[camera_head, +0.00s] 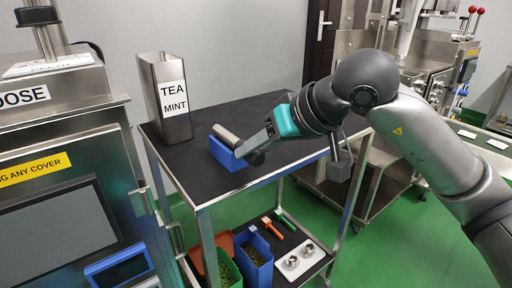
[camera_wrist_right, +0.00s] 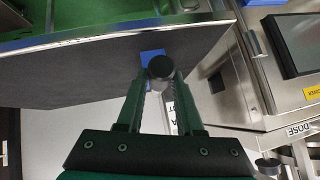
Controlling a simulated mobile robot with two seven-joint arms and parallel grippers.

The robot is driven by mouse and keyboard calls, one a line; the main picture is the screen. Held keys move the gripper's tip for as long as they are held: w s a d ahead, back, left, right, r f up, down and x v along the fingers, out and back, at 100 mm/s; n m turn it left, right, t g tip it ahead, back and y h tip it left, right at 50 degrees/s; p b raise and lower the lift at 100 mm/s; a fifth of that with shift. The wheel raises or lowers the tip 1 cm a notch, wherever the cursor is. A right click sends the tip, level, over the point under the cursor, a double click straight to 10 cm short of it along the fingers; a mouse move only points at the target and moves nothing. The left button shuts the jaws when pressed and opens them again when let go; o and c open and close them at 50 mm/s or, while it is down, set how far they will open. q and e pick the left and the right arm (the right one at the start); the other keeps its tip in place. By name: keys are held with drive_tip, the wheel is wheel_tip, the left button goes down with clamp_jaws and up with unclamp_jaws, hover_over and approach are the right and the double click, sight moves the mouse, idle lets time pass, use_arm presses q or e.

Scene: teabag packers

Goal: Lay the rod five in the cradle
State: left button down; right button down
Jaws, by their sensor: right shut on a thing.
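The rod five (camera_head: 226,136) is a silver cylinder with a dark round end near my gripper. My right gripper (camera_head: 254,149) is shut on it, close to that dark end. The blue cradle (camera_head: 228,160) stands on the dark table top, directly below the rod. I cannot tell whether the rod touches the cradle. In the right wrist view the rod's dark round end (camera_wrist_right: 160,67) shows between the fingers of the right gripper (camera_wrist_right: 160,85), with part of the blue cradle (camera_wrist_right: 152,53) behind it. My left gripper is not in view.
A tall metal bin (camera_head: 166,100) labelled TEA MINT stands on the table (camera_head: 195,180), left of the cradle. The lower shelf holds a blue container (camera_head: 254,262), an orange container and small tools. A steel machine (camera_head: 75,150) stands at the left. The table top right of the bin is mostly bare.

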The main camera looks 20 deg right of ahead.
unclamp_jaws()
idle(0.8)
drive_tip(key=shift+v, duration=1.05)
drive_tip(key=p+v, duration=0.1)
drive_tip(key=v, duration=0.5)
drive_tip(key=shift+s+d+r+p, duration=0.15)
drive_tip(key=shift+s+r+p, duration=0.1)
drive_tip(key=shift+r+p, duration=0.1)
